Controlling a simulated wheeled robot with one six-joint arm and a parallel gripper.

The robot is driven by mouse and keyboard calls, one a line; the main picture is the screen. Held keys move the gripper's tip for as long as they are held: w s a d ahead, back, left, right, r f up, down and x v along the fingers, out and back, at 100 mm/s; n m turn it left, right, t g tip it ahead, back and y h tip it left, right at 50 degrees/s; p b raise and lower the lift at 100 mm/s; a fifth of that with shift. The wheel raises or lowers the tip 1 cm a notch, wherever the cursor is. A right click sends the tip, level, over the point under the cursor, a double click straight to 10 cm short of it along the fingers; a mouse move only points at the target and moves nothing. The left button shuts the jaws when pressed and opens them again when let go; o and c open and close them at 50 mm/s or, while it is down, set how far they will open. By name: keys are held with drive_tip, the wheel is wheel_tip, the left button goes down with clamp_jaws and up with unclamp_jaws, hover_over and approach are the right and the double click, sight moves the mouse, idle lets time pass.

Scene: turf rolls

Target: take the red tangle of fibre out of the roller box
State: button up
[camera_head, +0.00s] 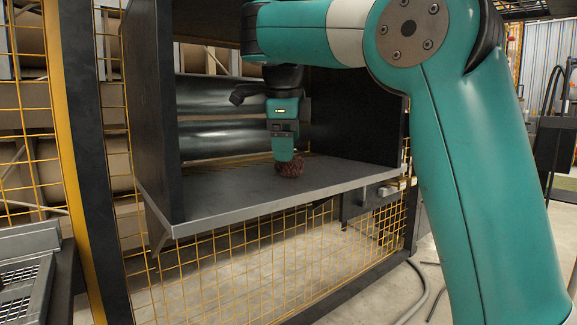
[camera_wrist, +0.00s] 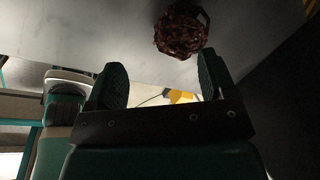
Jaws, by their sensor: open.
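The red tangle of fibre (camera_head: 293,168) is a dark reddish-brown ball on the grey floor plate of the roller box (camera_head: 225,203). In the wrist view the tangle (camera_wrist: 181,30) sits beyond my fingertips, nearer the right finger, and not between the fingers. My gripper (camera_head: 284,158) points down inside the box, and its near finger overlaps the tangle's left part in the head view. In the wrist view my gripper (camera_wrist: 161,62) is open and empty, with its two dark green fingers wide apart. Whether a finger touches the tangle cannot be told.
Two shiny dark rollers (camera_head: 218,138) run across the back of the box. Dark side panels (camera_head: 152,110) and an upper panel bound it, with the front open. Yellow mesh (camera_head: 225,270) hangs below the floor plate. The plate around the tangle is bare.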

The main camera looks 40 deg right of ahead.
sight(289, 166)
drive_tip(key=shift+w+d, duration=0.9)
drive_tip(key=shift+w, duration=0.05)
drive_tip(key=b+x, duration=0.4)
drive_tip(key=x, duration=0.1)
drive_tip(key=shift+f, duration=0.1)
drive_tip(key=c, duration=0.6)
